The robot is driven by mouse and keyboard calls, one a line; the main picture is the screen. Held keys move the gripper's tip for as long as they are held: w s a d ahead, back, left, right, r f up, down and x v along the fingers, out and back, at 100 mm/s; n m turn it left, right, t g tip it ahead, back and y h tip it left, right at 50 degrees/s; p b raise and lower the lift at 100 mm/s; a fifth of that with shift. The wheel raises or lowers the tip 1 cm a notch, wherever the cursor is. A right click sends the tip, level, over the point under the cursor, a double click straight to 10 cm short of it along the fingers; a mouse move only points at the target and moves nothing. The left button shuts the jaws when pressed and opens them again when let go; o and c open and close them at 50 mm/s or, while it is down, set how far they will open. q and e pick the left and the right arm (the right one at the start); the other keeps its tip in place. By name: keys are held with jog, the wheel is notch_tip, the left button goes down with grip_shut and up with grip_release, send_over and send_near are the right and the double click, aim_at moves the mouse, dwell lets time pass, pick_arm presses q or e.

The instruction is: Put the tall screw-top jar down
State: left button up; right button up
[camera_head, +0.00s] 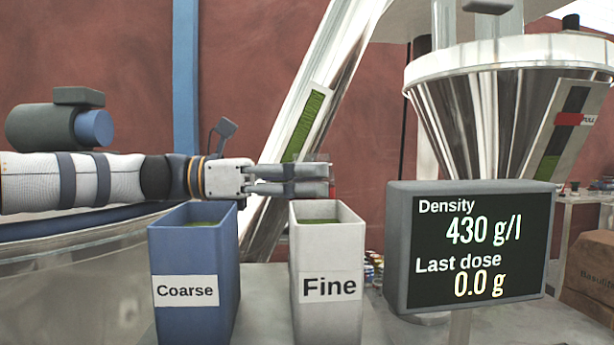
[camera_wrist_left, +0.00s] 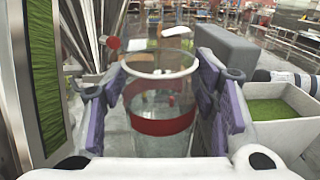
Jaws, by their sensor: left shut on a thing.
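My left gripper (camera_head: 322,180) reaches in from the left in the head view, above and behind the two labelled bins. In the left wrist view its purple-padded fingers stand on either side of a clear jar (camera_wrist_left: 163,145) with a red band, shut on it. The jar looks upright and see-through, with its round rim facing up; I see no lid on it. In the head view only a thin reddish edge of the jar (camera_head: 332,180) shows past the fingertips. What lies under the jar is hidden. My right gripper is not in view.
A blue "Coarse" bin (camera_head: 190,260) and white "Fine" bin (camera_head: 327,255) hold green material. A display (camera_head: 398,245) reads density 430 g/l and last dose 0.0 g. A metal hopper (camera_head: 480,110) rises behind it. A slanted metal tube (camera_head: 335,75) stands behind the bins.

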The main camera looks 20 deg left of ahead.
pick_arm(q)
jog(key=o, duration=1.6)
